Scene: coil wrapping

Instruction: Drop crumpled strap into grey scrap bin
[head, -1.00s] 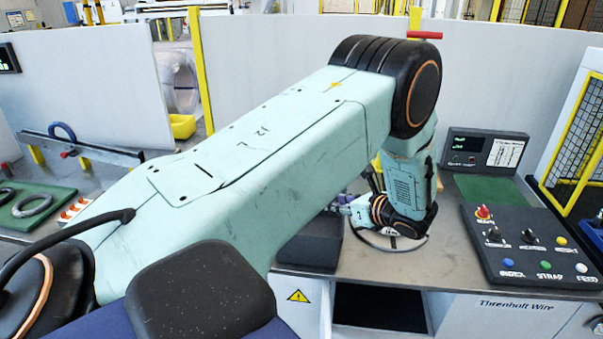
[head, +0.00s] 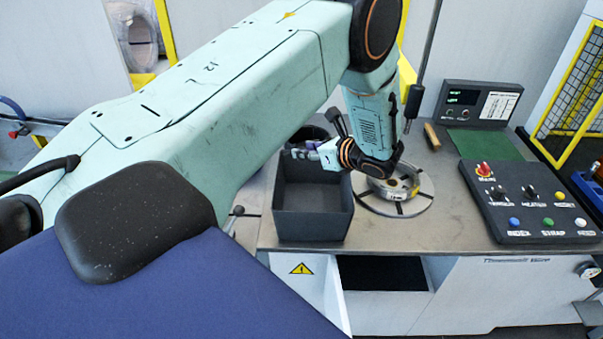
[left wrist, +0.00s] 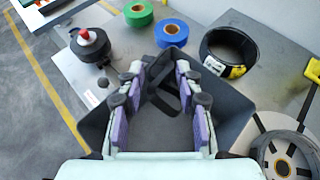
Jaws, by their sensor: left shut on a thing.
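The grey scrap bin (head: 312,226) is an open-topped dark box on the bench, left of the wrapping turntable. It also fills the middle of the left wrist view (left wrist: 236,112). My left gripper (head: 300,153) is over the bin's far part in the head view. In the left wrist view its purple-padded fingers (left wrist: 160,76) point across the bin opening. They are shut on the crumpled strap (left wrist: 165,100), a black looped band between the fingertips, over the bin's inside. The strap is hard to make out in the head view. My right gripper is not in view.
A round turntable (head: 367,203) holds a small coil right of the bin. A black ring-shaped container (left wrist: 228,52), blue tape (left wrist: 172,33) and green tape (left wrist: 138,13) lie beyond the bin. A control panel (head: 530,202) stands at the right.

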